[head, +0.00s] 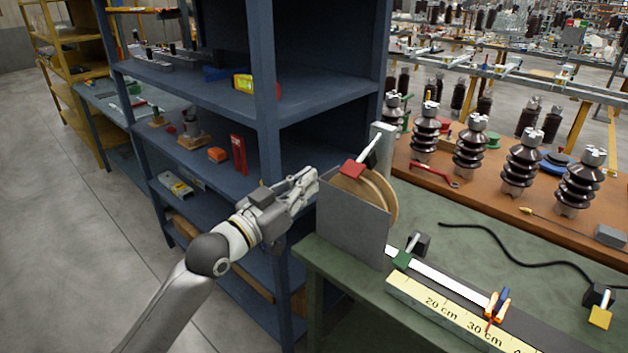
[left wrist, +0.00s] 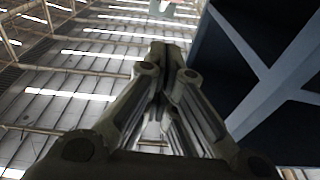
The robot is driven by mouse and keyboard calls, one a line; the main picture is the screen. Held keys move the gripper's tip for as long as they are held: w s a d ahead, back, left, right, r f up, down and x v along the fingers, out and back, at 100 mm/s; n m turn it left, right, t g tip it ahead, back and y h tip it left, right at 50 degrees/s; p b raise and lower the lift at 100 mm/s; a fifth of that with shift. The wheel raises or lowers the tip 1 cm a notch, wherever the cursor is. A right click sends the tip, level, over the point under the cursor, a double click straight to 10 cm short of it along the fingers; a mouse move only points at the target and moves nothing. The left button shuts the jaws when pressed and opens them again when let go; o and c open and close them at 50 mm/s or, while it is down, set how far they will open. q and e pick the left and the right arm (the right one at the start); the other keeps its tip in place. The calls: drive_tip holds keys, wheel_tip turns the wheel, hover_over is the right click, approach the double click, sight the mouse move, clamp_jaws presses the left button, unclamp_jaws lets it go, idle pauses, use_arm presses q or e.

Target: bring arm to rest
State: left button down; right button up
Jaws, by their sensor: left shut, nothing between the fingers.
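My left arm comes in from the lower left in the head view. Its left gripper (head: 306,183) is shut and empty, in front of the blue shelf unit (head: 262,120) and just left of the grey plate with the wooden disc at the bench end. In the left wrist view the left gripper (left wrist: 165,60) points up towards the roof, its fingers together with nothing between them. The dark blue side of the shelf unit (left wrist: 270,80) fills the right of that view. My right gripper is not in view.
The green bench (head: 450,215) bears a grey plate (head: 350,225), a wooden disc (head: 383,195) and a yellow ruler (head: 455,318). Several brown insulators (head: 470,150) stand on an orange bench behind. A yellow rack (head: 65,60) stands far left. The floor at left (head: 60,230) is clear.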

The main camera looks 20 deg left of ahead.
use_arm(q)
drive_tip(key=shift+w, duration=0.1)
idle(0.4)
drive_tip(key=w+a+f+n+g+y, duration=0.1)
drive_tip(key=a+f+y, duration=0.1)
drive_tip(key=f, duration=0.9)
drive_tip(key=w+a+f+n+g+y, duration=0.2)
drive_tip(key=a+f, duration=0.1)
drive_tip(key=f, duration=0.7)
drive_tip(key=s+a+f+g+y, duration=0.15)
drive_tip(key=s+f, duration=0.25)
drive_tip(key=f, duration=0.8)
drive_tip(key=s+f+g, duration=0.3)
drive_tip(key=s+f, duration=0.2)
drive_tip(key=f, duration=0.8)
drive_tip(key=s+d+f+g, duration=0.2)
drive_tip(key=s+f+g, duration=0.3)
drive_tip(key=s+f, duration=1.3)
drive_tip(key=s+d+f+g, duration=0.1)
drive_tip(key=s+f, duration=0.2)
drive_tip(key=s, duration=0.5)
drive_tip(key=s+d+f+m+g, duration=0.1)
drive_tip(key=s+d+f+g, duration=0.1)
drive_tip(key=s, duration=0.7)
drive_tip(key=s+d+f+g+y, duration=0.1)
drive_tip(key=s+f, duration=0.4)
drive_tip(key=s, duration=0.4)
drive_tip(key=shift+d+g, duration=0.35)
drive_tip(key=shift+d, duration=0.05)
